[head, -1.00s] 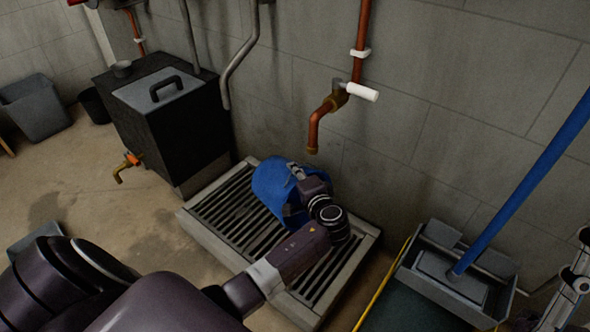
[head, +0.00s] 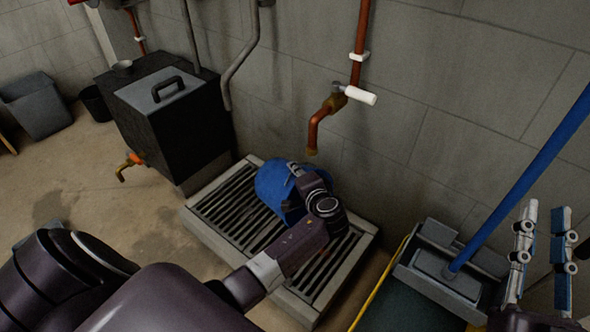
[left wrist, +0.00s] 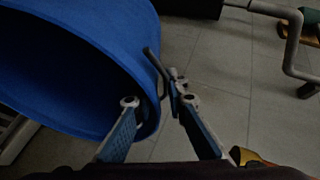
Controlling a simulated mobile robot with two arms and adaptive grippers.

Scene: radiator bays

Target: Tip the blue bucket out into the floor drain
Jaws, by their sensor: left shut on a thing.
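The blue bucket (head: 272,187) is tipped far over, above the slatted floor drain (head: 204,229) below the tap. My left gripper (head: 296,178) is shut on it at its edge, and the arm hides part of the bucket. In the left wrist view the bucket (left wrist: 95,35) fills the upper left, its curved rim beside the gripper's fingers (left wrist: 158,105) and its inside dark. I cannot tell whether anything is in it or flowing out. My right gripper (head: 543,238) is at the right edge, its fingers apart with nothing between them.
A copper tap (head: 322,118) hangs from the wall above the drain. A black box tank (head: 170,120) stands left of it. A grey mop bucket (head: 440,285) with a blue pole (head: 525,178) stands right. A grey bin (head: 38,105) is far left.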

